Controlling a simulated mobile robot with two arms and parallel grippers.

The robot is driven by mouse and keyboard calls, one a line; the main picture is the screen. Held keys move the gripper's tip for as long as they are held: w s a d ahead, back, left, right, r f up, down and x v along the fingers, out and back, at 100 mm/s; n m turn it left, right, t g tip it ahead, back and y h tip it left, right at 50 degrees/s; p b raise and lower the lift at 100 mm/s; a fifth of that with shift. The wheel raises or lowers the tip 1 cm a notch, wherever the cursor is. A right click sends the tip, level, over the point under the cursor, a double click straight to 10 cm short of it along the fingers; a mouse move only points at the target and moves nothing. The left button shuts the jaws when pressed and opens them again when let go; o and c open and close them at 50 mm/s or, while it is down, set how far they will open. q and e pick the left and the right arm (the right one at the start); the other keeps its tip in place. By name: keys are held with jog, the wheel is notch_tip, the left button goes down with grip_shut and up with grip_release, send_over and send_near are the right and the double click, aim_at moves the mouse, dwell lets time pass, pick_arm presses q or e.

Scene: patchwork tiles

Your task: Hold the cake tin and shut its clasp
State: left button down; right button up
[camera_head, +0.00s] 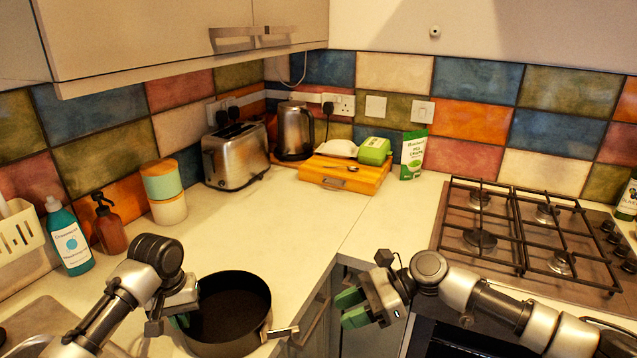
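The cake tin (235,342) is a round, dark, open tin on the pale worktop near its front edge. Its metal clasp (284,332) sticks out from the right side of the wall, pointing away from the tin. My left gripper (181,320) is at the tin's left rim, with its green fingertips mostly hidden by its own body and the tin. I cannot tell whether it grips the wall. My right gripper (352,307) is to the right of the clasp, apart from it, with two green fingers spread and nothing between them.
A toaster (235,157), kettle (295,131) and wooden board (345,175) stand at the back. A gas hob (510,235) is on the right. Bottles, including a teal one (69,240), and a sink (40,310) are on the left. The worktop behind the tin is clear.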

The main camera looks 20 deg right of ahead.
jog(key=w+d+r+n+t+h, duration=0.4)
jog(key=w+r+n+t, duration=0.2)
jog(key=w+r+t, duration=0.7)
jog(key=s+a+r+n+g+y, duration=0.3)
jog(key=a+r+n+g+y, duration=0.1)
jog(key=n, duration=0.7)
jog(key=s+a+r+n+g+y, duration=0.4)
jog(key=r+n+y, duration=0.3)
jog(key=n, duration=0.4)
jog(key=shift+s+r+n+y, duration=0.2)
jog(key=shift+n+y, duration=0.1)
jog(key=shift+y, duration=0.5)
